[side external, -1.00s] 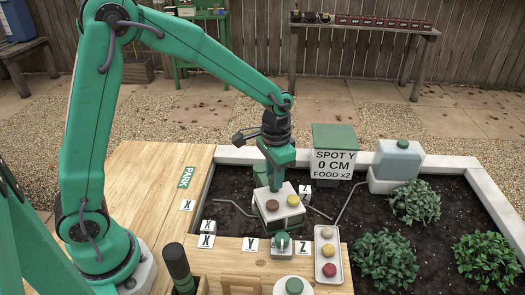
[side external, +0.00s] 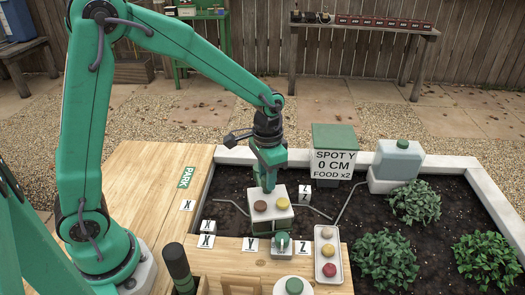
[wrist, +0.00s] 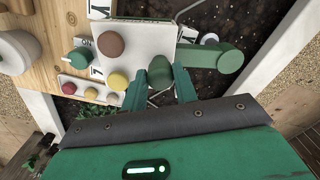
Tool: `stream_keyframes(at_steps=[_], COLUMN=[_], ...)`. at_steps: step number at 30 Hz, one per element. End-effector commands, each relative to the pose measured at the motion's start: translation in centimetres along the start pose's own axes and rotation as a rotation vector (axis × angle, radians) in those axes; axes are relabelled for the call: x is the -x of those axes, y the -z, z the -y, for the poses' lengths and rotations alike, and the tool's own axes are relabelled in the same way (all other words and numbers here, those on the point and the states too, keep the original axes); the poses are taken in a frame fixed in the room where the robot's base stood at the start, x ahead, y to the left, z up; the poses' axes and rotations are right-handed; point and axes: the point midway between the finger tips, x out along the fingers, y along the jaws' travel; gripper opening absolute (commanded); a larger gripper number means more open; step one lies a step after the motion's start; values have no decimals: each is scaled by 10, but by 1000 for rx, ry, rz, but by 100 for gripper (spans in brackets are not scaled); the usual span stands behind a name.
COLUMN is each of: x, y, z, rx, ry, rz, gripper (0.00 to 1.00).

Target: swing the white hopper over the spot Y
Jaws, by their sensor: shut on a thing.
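The white hopper (side external: 273,217) is a white-topped box on a green body, with a brown and a yellow button on top. It hangs over the dark soil, just behind the Y card (side external: 252,245). My gripper (side external: 268,184) is shut on its green knob, which shows between my fingers (wrist: 160,85) in the wrist view, with the hopper's white top (wrist: 150,42) beyond. The soil under the hopper is hidden, so I cannot tell how exactly it lines up with Y. A sign (side external: 334,164) reads SPOT Y, 0 CM, FOOD x2.
X cards (side external: 207,241) stand left, Z cards (side external: 303,249) right. A green switch knob (side external: 281,241) and a tray of coloured buttons (side external: 327,252) sit on the front plank. Bent grey rods (side external: 350,200) flank the hopper. Plants (side external: 386,262) fill the bed's right side.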

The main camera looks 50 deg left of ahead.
Motion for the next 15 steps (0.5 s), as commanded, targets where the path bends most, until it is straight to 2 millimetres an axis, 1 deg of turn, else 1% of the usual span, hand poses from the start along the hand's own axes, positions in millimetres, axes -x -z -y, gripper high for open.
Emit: stream_keyframes(at_steps=[9, 15], x=[0, 0], y=[-14, -17], z=[5, 6], rx=[1, 2], ry=[0, 0], rz=[3, 2], gripper=[21, 21])
